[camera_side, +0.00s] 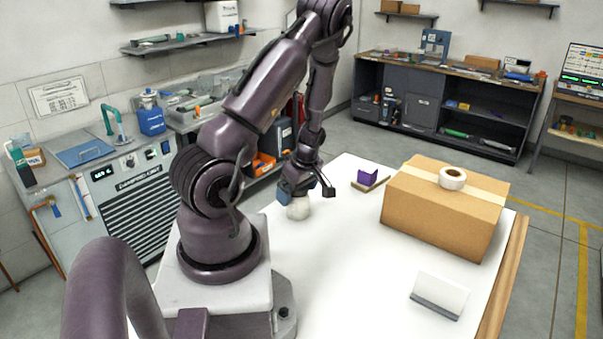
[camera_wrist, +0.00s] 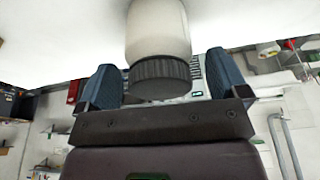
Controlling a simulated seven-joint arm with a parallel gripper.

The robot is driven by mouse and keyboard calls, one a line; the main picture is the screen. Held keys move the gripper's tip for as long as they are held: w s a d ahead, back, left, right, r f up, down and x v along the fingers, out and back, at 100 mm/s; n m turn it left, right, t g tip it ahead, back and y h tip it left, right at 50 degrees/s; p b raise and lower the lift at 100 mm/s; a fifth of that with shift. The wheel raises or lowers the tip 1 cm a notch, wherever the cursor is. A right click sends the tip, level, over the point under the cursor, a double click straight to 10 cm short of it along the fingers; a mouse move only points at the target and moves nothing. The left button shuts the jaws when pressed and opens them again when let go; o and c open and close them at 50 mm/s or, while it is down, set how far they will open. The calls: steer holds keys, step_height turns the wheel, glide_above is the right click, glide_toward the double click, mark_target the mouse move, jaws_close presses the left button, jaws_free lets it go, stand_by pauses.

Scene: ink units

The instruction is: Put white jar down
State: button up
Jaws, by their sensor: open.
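The white jar (camera_side: 298,209) stands on the white table top, at its far left edge in the side view. In the wrist view the jar (camera_wrist: 157,32) shows with its dark ribbed lid (camera_wrist: 160,78) towards my gripper. My gripper (camera_side: 299,191) is right at the jar, above and around its lid. In the wrist view the two blue fingers (camera_wrist: 160,82) stand apart on either side of the lid, with a gap visible on each side. The jar's far end is cut off by the wrist view's top edge.
A cardboard box (camera_side: 440,217) with a tape roll (camera_side: 452,178) on it stands at the right of the table. A purple card on a small base (camera_side: 368,179) is behind. A white card holder (camera_side: 438,295) stands at the front right. The table's middle is clear.

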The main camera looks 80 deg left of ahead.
mark_target(306, 199)
steer(key=v, duration=1)
steer(key=w+d+r+m+t+h, duration=0.1)
steer(key=w+d+r+m+t, duration=0.1)
steer(key=w+d+r+m, duration=0.35)
steer(key=w+d+r+m+t+h, duration=0.1)
steer(key=w+d+r+m+t, duration=0.1)
steer(key=d+r+m, duration=0.55)
steer(key=s+d+r+m+t, duration=0.1)
steer(key=s+d+r+m, duration=0.1)
steer(key=d+m, duration=0.4)
steer(key=s+d+r+m+t, duration=0.2)
steer(key=d+r+m, duration=0.3)
steer(key=d, duration=0.5)
steer(key=shift+s+m+t, duration=0.3)
steer(key=shift+s+m, duration=0.25)
steer(key=shift+m, duration=0.45)
